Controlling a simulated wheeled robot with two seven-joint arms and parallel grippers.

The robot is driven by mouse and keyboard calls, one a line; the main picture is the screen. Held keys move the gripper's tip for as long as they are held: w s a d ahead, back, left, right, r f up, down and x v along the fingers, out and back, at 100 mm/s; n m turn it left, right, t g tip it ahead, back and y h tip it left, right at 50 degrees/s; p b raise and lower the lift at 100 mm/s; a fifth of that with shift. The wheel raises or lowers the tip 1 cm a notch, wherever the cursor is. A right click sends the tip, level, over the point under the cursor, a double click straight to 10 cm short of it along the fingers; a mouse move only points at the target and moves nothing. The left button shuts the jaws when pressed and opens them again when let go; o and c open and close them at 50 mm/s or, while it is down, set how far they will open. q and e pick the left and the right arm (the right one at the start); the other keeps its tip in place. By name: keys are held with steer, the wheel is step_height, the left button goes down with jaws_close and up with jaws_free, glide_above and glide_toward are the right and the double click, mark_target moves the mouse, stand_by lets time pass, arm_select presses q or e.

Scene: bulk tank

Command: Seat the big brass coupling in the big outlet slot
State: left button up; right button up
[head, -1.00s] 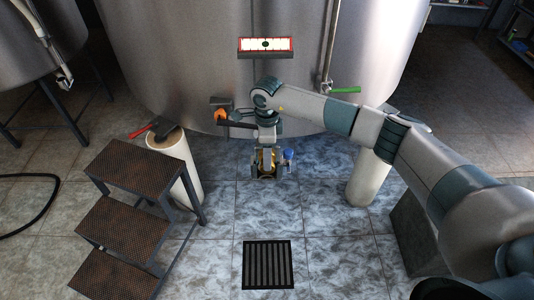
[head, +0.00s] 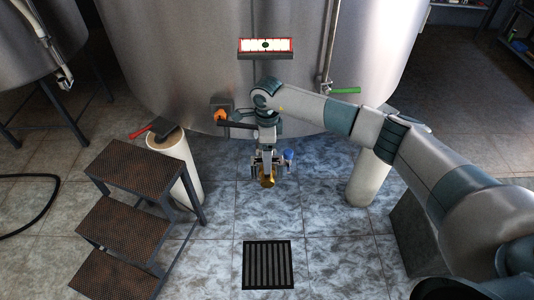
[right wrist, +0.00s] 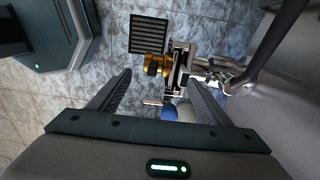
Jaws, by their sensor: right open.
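The brass coupling (head: 267,178) shows at the front of the metal outlet fitting low on the big tank. It also shows in the right wrist view (right wrist: 153,65), beside a metal bracket (right wrist: 180,68) and touching or very close to it. I cannot tell whether it sits in the slot. My right gripper (head: 266,158) comes down over the fitting from above. In the right wrist view its two fingers (right wrist: 160,78) are spread apart, with the coupling and bracket beyond and between their tips. My left gripper is not in view.
A blue knob (head: 288,154) sits just right of the fitting. An orange part (head: 221,115) is on the tank's left. Steps (head: 133,167) and a white pillar (head: 175,165) stand left, another pillar (head: 362,180) right. A floor drain (head: 267,265) lies in front on open tiles.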

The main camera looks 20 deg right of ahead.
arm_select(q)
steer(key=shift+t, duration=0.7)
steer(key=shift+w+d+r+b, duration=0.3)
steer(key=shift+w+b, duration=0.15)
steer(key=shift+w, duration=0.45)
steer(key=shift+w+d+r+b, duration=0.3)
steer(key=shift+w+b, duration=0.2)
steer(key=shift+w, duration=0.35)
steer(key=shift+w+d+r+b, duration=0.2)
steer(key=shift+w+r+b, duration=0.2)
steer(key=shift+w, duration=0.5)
arm_select(e)
step_height(320, 180, up, 13)
steer(key=shift+f, duration=0.1)
